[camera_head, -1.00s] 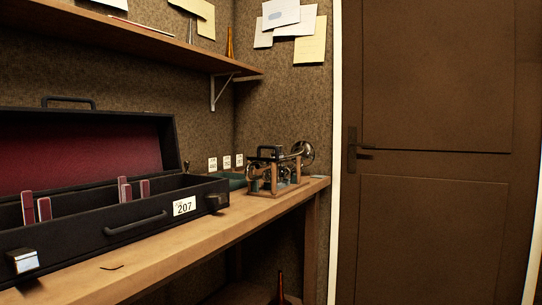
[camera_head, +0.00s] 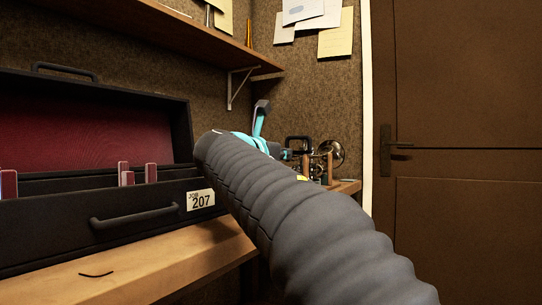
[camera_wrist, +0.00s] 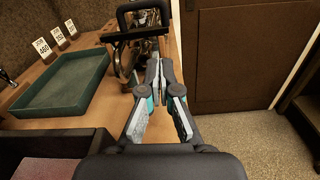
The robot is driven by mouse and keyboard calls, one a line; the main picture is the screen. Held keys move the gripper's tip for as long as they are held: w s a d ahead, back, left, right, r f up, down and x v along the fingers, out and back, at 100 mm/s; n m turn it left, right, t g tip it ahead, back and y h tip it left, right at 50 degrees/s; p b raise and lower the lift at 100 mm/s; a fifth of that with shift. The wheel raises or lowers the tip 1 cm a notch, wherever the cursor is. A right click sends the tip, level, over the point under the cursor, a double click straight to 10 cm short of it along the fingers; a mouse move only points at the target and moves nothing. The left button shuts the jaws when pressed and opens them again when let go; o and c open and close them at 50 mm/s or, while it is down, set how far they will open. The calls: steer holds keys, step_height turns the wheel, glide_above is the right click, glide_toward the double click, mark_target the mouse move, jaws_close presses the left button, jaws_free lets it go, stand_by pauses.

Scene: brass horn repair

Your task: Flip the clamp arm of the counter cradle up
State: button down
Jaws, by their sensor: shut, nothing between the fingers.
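The counter cradle (camera_head: 330,165) stands at the far right end of the counter, with brass horn parts in it and wooden posts. In the wrist view the cradle's black clamp arm (camera_wrist: 121,20) is a squared loop at the top, above the metal horn parts (camera_wrist: 143,47). I cannot tell its exact angle. My gripper (camera_wrist: 158,66) is shut and empty, its fingertips just in front of the cradle, below and right of the clamp arm. I cannot tell whether they touch anything.
A green tray (camera_wrist: 62,86) lies left of the cradle, with several number cards (camera_wrist: 50,47) behind it. An open black case (camera_head: 110,232) fills the left of the counter. A shelf (camera_head: 190,38) hangs above. A door (camera_head: 460,130) is at the right.

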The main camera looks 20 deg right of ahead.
steer(key=shift+w+a+r+n+h, duration=0.1)
steer(key=shift+w+r+n+h, duration=0.35)
steer(key=shift+w+r, duration=0.35)
steer(key=x, duration=1)
steer(key=shift+s+r, duration=0.15)
steer(key=shift+r, duration=0.05)
